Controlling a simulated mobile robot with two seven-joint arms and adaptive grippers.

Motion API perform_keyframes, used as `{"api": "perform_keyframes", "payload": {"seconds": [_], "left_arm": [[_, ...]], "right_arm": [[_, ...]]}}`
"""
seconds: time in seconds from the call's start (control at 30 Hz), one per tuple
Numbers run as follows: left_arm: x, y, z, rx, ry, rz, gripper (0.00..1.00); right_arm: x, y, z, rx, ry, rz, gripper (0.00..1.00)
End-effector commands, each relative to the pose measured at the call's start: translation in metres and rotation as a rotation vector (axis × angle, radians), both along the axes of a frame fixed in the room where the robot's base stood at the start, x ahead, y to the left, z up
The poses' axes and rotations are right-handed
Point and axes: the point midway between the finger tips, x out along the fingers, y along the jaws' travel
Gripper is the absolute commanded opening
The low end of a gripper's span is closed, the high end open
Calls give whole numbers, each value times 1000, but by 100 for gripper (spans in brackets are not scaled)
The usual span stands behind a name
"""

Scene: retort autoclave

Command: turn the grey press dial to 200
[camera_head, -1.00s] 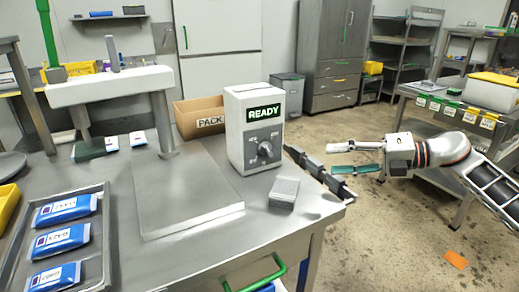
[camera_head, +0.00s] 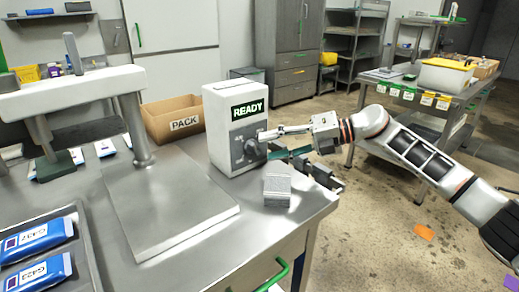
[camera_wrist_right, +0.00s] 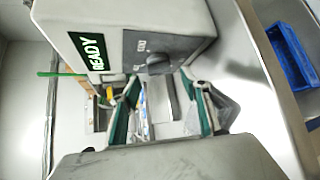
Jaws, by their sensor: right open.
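The grey press dial (camera_head: 252,148) is a round knob on the grey panel of a white control box (camera_head: 222,143) whose display reads READY. The dial also shows in the right wrist view (camera_wrist_right: 158,63), ahead of the fingers. My right gripper (camera_head: 271,144) is at the panel's right side, its fingers open and pointing at the dial. In the right wrist view my right gripper (camera_wrist_right: 160,88) has its two green-padded fingers spread, with nothing held between them. Whether a finger touches the dial I cannot tell. The dial's setting is too small to read. My left gripper is not in view.
A grey block (camera_head: 278,188) stands on the metal table in front of the box. A flat plate (camera_head: 165,205) lies left of it, below the white press (camera_head: 75,92). A PACK carton (camera_head: 172,120) is behind. A tray (camera_head: 92,262) of blue pouches is at left.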

Motion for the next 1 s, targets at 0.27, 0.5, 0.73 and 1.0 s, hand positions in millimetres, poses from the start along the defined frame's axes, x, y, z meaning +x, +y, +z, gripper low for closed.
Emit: {"api": "perform_keyframes", "payload": {"seconds": [0.27, 0.5, 0.73, 1.0], "left_arm": [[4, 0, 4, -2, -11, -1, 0], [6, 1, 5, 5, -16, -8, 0], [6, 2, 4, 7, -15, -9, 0], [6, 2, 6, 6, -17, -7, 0]], "right_arm": [[7, 31, -11, 1, 2, 1, 46], [8, 35, -11, 0, 0, -1, 46], [8, 35, -11, 0, 0, -1, 15], [7, 35, -10, -6, -6, 0, 8]]}}
